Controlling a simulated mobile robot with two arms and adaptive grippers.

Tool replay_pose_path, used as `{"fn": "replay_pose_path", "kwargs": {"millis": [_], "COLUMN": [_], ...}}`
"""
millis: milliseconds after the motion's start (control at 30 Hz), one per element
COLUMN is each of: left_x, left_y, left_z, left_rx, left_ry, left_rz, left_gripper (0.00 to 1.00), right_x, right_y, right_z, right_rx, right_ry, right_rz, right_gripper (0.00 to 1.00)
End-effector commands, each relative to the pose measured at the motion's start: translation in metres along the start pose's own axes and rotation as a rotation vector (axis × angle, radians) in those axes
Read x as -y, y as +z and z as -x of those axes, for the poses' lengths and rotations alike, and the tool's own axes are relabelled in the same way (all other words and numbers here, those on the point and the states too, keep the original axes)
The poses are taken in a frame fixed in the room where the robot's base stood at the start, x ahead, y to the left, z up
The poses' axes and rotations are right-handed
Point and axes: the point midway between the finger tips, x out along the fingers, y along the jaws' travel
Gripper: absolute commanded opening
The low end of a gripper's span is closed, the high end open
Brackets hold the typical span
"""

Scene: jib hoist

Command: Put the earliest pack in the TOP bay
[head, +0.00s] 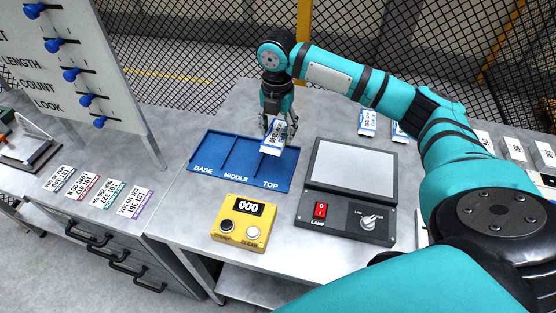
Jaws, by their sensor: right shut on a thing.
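My right gripper (277,122) is shut on a white pack (274,137) with a dark printed label and blue edging. It holds the pack over the back part of the TOP bay. The BASE and MIDDLE bays look empty. I cannot tell whether the held pack touches the tray floor. My left gripper is not in view.
A lamp box (347,213) with a pale panel stands right of the tray. A yellow counter (243,222) reading 000 sits in front. Several lot cards (95,190) lie at left, below a pegged board (75,75). More white boxes (513,150) stand far right.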

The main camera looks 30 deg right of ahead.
Motion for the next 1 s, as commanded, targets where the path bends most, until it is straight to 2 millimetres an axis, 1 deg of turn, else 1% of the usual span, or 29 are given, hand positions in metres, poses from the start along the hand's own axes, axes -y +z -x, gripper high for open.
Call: {"fn": "replay_pose_path", "kwargs": {"millis": [67,100,167,333,533,700,800,1000], "left_x": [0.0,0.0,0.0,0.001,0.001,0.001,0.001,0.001], "left_y": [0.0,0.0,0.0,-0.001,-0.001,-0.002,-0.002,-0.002], "left_z": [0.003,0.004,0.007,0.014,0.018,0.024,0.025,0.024], "left_rx": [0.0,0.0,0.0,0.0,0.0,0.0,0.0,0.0], "left_ry": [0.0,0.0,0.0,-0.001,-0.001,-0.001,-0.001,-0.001], "left_rz": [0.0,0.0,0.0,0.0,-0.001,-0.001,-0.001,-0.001], "left_gripper": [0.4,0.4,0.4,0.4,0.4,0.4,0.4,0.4], "right_x": [0.001,0.001,0.002,0.002,0.001,0.001,0.001,0.001], "right_y": [0.003,0.004,0.004,0.004,0.004,0.004,0.004,0.004], "right_z": [-0.001,-0.005,-0.015,-0.046,-0.067,-0.091,-0.099,-0.1], "right_rx": [-0.001,-0.002,-0.003,-0.002,-0.001,-0.002,0.0,0.001], "right_ry": [-0.002,-0.004,-0.005,-0.004,-0.003,-0.003,-0.002,-0.001], "right_rz": [0.038,0.049,0.058,0.059,0.059,0.057,0.058,0.059], "right_gripper": [0.19,0.19,0.19,0.19,0.19,0.19,0.19,0.19]}}
